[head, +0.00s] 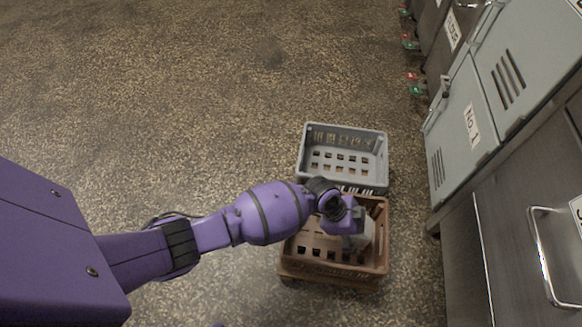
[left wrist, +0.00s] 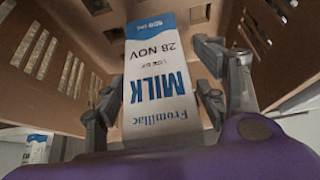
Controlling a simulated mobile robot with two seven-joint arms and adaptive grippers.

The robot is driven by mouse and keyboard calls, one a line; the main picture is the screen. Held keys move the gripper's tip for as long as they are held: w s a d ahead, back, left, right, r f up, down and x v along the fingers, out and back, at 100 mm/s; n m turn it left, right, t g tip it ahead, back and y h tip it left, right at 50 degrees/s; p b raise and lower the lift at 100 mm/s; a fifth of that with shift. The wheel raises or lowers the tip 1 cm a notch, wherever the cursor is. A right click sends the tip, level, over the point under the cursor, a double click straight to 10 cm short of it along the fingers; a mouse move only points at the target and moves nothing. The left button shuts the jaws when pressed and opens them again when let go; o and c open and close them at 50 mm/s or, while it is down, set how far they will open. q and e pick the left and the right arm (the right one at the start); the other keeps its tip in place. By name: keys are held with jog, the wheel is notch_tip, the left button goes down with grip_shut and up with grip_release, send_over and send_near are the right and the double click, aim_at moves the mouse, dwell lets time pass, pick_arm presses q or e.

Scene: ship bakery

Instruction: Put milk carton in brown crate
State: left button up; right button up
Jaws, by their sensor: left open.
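The milk carton (left wrist: 155,75), white with blue "MILK" lettering, lies within the brown crate's walls in the left wrist view. In the head view a pale part of it (head: 367,232) shows beside my gripper. The brown crate (head: 330,273) stands on the floor with slotted walls, and its wall also shows in the left wrist view (left wrist: 55,60). My left gripper (left wrist: 158,92) reaches into the crate from above. Its fingers are open, one on each side of the carton; whether they touch it is unclear. My right gripper is not in view.
A grey crate (head: 345,180) stands directly behind the brown one and looks empty. Grey lockers (head: 470,120) and a steel cabinet (head: 510,235) line the right side. The speckled floor on the left is clear. Another white-and-blue printed pack (left wrist: 38,147) shows at lower left in the wrist view.

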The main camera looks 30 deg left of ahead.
pick_arm(q)
jog(key=p+v, duration=0.4)
jog(key=v, duration=0.7)
jog(key=shift+r+p, duration=0.35)
jog(key=shift+p, duration=0.05)
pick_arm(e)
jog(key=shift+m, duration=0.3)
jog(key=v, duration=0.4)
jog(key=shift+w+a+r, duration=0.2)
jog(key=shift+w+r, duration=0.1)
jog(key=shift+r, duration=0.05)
pick_arm(q)
jog(key=shift+w, duration=0.1)
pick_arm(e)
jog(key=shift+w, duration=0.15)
